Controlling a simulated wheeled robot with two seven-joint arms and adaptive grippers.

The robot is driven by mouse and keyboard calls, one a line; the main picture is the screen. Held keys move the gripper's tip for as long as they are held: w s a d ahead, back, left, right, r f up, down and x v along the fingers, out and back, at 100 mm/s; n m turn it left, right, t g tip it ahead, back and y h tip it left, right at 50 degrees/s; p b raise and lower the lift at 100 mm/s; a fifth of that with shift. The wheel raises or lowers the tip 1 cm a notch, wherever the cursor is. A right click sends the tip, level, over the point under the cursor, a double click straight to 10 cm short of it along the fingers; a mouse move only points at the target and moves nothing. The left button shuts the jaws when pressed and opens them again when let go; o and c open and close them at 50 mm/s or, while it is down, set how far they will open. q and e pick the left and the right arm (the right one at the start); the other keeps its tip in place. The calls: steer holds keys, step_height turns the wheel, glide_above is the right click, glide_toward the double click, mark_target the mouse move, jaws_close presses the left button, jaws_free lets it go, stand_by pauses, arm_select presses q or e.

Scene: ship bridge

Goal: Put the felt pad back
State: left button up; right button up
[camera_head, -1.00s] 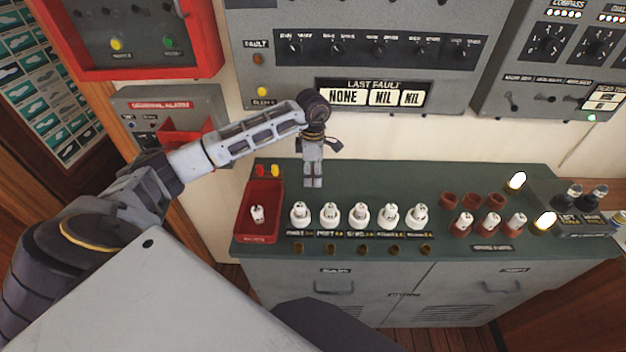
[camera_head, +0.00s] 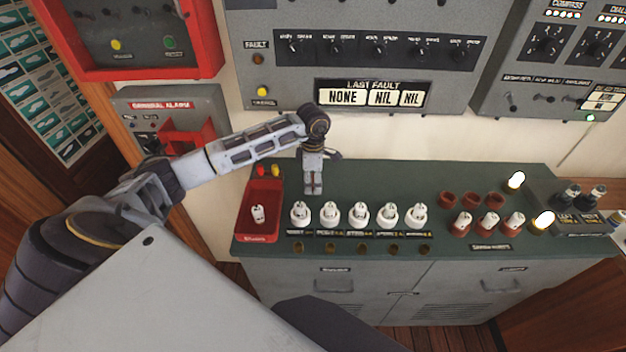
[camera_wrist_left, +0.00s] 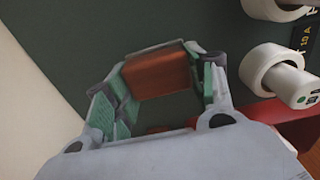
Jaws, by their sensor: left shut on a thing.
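My left gripper (camera_head: 314,189) points down over the green console top, behind the row of white fuses and right of the red tray. In the left wrist view its green-padded fingers (camera_wrist_left: 160,92) are around a flat rust-brown piece (camera_wrist_left: 160,72), which appears to be the felt pad. The pad's far edges are partly hidden by the fingers. In the head view the pad is too small and covered to make out clearly. My right gripper is out of view.
A red tray (camera_head: 243,222) holding one white fuse stands left. White fuses in holders (camera_head: 358,216) line the front. Brown sockets (camera_head: 470,199) and fuses stand right, near lit lamps (camera_head: 516,181). The green top (camera_head: 385,183) behind the white row is clear.

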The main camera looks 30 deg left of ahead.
mark_target(313, 178)
arm_select(q)
steer(key=shift+f, duration=0.1)
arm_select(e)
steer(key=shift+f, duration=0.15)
arm_select(q)
steer(key=o, duration=0.8)
steer(key=shift+o, duration=0.5)
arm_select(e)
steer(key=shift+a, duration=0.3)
arm_select(q)
step_height(313, 178, up, 10)
steer(key=shift+f+b, duration=0.15)
steer(key=shift+b, duration=0.75)
step_height(313, 178, up, 3)
steer(key=shift+f, duration=0.2)
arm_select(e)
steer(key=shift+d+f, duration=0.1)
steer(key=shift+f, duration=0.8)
